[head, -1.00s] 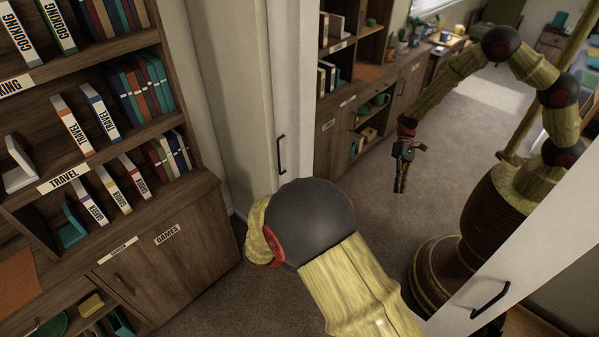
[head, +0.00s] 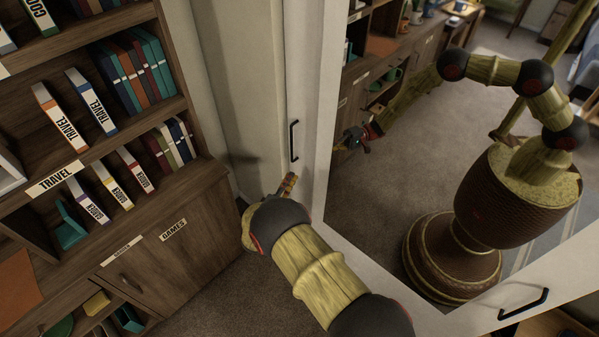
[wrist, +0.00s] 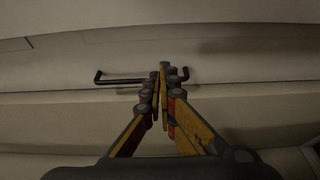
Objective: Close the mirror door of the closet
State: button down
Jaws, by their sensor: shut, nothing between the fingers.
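The mirror door (head: 420,160) is a large mirror in a white frame, angled across the right of the head view, reflecting my arm and base. A black bar handle (head: 523,304) sits on its lower right frame. Left of the mirror, a narrow white panel carries an upright black handle (head: 293,140). My gripper (head: 291,180) is just below that handle in the head view, its fingers partly hidden behind my arm. In the wrist view, my gripper (wrist: 163,68) has its fingertips together, overlapping a black handle (wrist: 120,79) on a pale surface. I cannot tell whether they touch. It holds nothing.
A wooden bookshelf (head: 120,215) with labelled books and a lower cabinet stands close on the left. A pale wall strip (head: 225,90) lies between it and the white panel. Bare carpet (head: 225,290) shows below my arm.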

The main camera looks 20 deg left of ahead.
jog(key=w, duration=0.3)
jog(key=w+b, duration=0.1)
jog(key=w, duration=0.2)
jog(key=w+b, duration=0.1)
jog(key=w, duration=0.2)
jog(key=shift+w+d+f, duration=0.1)
jog(key=shift+w+d, duration=0.15)
jog(key=shift+d, duration=0.1)
jog(key=d, duration=0.1)
jog(key=s+d, duration=0.1)
jog(key=d, duration=0.1)
jog(key=shift+s+b, duration=0.3)
jog(key=shift+b, duration=0.1)
jog(key=shift+s+d, duration=0.15)
jog(key=shift+d, duration=0.2)
